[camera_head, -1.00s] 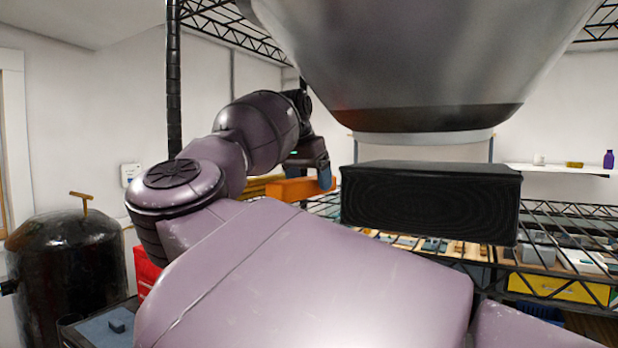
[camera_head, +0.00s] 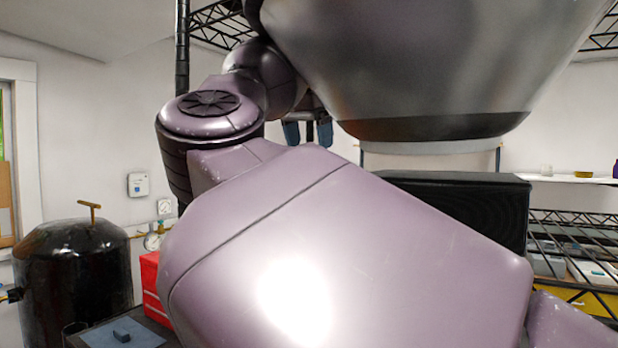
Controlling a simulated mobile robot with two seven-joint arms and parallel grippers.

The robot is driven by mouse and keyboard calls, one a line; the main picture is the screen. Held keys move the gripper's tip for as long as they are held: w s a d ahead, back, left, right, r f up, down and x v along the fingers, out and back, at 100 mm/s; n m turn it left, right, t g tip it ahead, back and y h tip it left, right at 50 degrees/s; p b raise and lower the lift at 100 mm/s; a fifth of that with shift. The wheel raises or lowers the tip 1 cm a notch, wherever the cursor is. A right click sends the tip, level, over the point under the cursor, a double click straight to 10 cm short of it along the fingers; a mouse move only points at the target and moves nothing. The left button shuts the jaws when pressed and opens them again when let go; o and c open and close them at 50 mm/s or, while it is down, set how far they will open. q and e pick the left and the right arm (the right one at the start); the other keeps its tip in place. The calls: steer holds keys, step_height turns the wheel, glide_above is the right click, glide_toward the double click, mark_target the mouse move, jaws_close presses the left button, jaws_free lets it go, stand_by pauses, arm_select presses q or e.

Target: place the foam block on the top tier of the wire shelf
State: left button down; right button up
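The black wire shelf shows its upper tier (camera_head: 222,24) at the top left, with more of it at the top right. A lower tier (camera_head: 570,230) shows at the right. My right gripper (camera_head: 308,133) has two blue-grey fingertips pointing down with a gap between them. It is open, with no block visible between the tips. It hangs just above the edge of my large purple arm link, which covers the middle of the view. I cannot make out a foam block for certain; the orange block seen earlier is hidden behind the arm. My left gripper is not in view.
A black box (camera_head: 470,205) stands right of centre, partly behind my arm. A large grey rounded body (camera_head: 430,60) fills the upper right. A black tank (camera_head: 72,265) stands at the left beside a red box (camera_head: 152,285). A wall shelf (camera_head: 560,178) is at the right.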

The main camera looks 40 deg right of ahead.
steer(key=m+y, duration=0.1)
steer(key=m, duration=0.6)
steer(key=a+m+y, duration=0.1)
steer(key=m, duration=0.7)
steer(key=f+m+y+p, duration=0.1)
steer(key=m, duration=0.6)
steer(key=shift+w+a+m+g, duration=0.3)
steer(key=shift+w+m, duration=0.05)
steer(key=shift+m, duration=0.05)
steer(key=m, duration=0.4)
steer(key=shift+a+f, duration=0.1)
steer(key=shift+a, duration=0.1)
steer(key=m, duration=0.4)
steer(key=shift+a, duration=0.2)
steer(key=m, duration=0.4)
steer(key=shift+s+a+y, duration=0.1)
steer(key=shift+y, duration=0.2)
step_height(320, 180, down, 5)
steer(key=shift+f+b, duration=0.15)
steer(key=shift+b, duration=0.15)
steer(key=shift+s+f+p, duration=0.15)
steer(key=shift+f+p, duration=0.15)
steer(key=shift+f, duration=2.05)
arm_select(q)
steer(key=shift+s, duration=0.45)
arm_select(e)
steer(key=shift+f, duration=0.4)
